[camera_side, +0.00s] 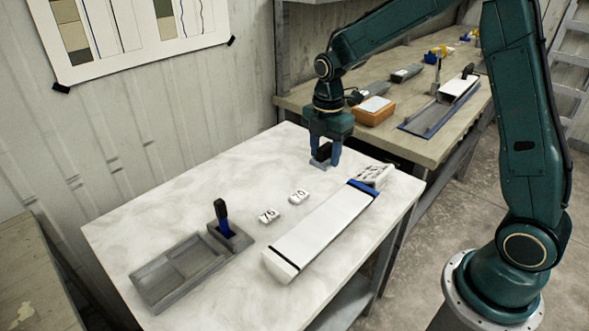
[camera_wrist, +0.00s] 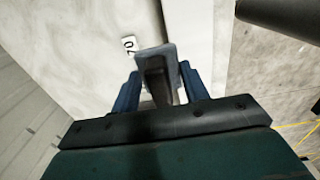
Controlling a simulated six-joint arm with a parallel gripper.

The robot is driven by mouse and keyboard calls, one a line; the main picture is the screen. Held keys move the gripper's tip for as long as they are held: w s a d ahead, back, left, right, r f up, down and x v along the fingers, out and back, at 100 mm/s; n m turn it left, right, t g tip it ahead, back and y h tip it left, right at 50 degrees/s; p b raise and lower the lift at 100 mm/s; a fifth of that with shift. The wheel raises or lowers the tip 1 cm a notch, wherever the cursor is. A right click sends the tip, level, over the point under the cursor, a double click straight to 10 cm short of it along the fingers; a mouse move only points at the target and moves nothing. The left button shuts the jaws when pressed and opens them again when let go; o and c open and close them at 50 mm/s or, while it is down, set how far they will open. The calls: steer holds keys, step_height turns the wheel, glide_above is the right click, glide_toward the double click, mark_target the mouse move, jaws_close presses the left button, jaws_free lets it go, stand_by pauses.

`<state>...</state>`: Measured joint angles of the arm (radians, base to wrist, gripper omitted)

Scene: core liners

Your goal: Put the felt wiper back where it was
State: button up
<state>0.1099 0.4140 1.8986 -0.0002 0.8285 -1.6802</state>
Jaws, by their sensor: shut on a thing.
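My gripper (camera_side: 325,150) is shut on the felt wiper (camera_side: 321,160), a small block with a dark top and a grey underside. It is at the far side of the white table, beyond the blue end of the core liner. I cannot tell whether the wiper touches the tabletop. In the wrist view the wiper (camera_wrist: 157,68) sits between the blue fingers of my gripper (camera_wrist: 160,88). The grey tray (camera_side: 160,292) lies at the table's near left, with empty-looking recesses.
The white core liner (camera_side: 322,232) lies along the right side, with a blue band at its far end. A marked white block (camera_side: 373,175) is beside that end. Number blocks 76 (camera_side: 268,215) and 70 (camera_side: 299,196) lie left of the liner.

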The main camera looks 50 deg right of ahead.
steer(key=w+d+r, duration=0.4)
steer(key=w+d, duration=0.4)
steer(key=d, duration=0.2)
steer(key=shift+d+r, duration=0.2)
steer(key=shift+r, duration=0.1)
glide_above(321, 180)
step_height(321, 180, down, 16)
steer(key=shift+r, duration=0.1)
steer(key=shift+f, duration=2.15)
steer(key=o, duration=1)
steer(key=shift+f, duration=0.1)
steer(key=shift+c, duration=0.2)
